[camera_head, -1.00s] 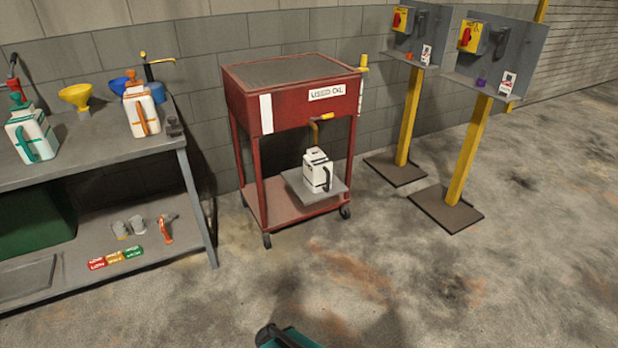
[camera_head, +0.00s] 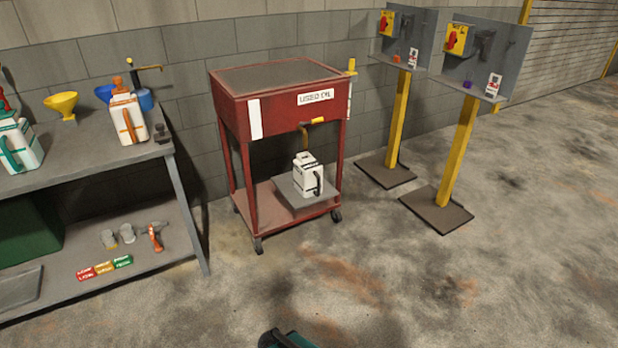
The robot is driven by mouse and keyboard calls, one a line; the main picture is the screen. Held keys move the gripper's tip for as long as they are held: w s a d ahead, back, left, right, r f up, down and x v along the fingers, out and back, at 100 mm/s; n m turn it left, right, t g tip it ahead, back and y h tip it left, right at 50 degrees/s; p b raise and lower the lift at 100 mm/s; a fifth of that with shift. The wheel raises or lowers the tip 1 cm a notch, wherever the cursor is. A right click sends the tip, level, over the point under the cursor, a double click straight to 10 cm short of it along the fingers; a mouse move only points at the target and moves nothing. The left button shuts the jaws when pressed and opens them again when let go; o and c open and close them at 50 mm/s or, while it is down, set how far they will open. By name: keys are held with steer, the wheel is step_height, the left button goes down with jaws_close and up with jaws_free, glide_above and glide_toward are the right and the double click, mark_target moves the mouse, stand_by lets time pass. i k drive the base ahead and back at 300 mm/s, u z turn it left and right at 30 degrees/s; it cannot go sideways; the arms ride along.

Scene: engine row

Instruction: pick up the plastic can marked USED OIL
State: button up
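A white plastic can (camera_head: 307,177) with a dark handle and dark markings stands upright on a grey plate (camera_head: 287,193) low in a red cart. Its markings are too small to read. The red cart (camera_head: 237,122) has a white label (camera_head: 316,97) reading USED OIL on its upper box. A tap with a yellow handle (camera_head: 321,120) hangs from the box above the can. My gripper is not in view. Only a teal and black piece, probably mine, shows at the bottom edge.
A grey workbench (camera_head: 60,165) at left holds white cans with green (camera_head: 18,145) and orange (camera_head: 127,118) trim and a yellow funnel (camera_head: 61,104). Two yellow posts (camera_head: 398,118) with grey panels stand right of the cart. The concrete floor in front is clear.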

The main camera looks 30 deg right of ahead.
mark_target(307, 171)
steer(key=z, duration=0.05)
steer(key=i, duration=0.9)
steer(key=u, duration=0.05)
